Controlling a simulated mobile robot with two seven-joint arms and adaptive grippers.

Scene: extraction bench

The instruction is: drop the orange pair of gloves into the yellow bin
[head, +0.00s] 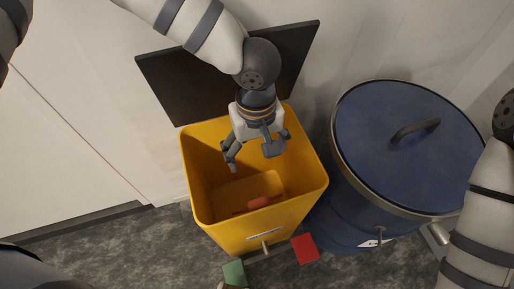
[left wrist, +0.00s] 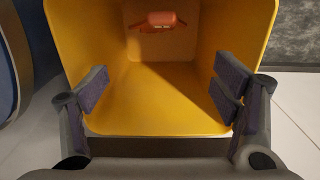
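The yellow bin (head: 309,189) stands open against the wall, its black lid (head: 165,82) tipped back. The orange gloves (head: 258,203) lie inside it, low down near the front wall. They also show in the left wrist view as a small orange bundle (left wrist: 162,20) at the top. My left gripper (head: 252,160) is over the bin's opening, pointing down, with its fingers spread.
A blue drum (head: 385,125) with a closed, handled lid stands just right of the bin. A red piece (head: 305,249) and a green piece (head: 234,273) show near the bin's front. Grey floor (head: 130,238) lies to the left.

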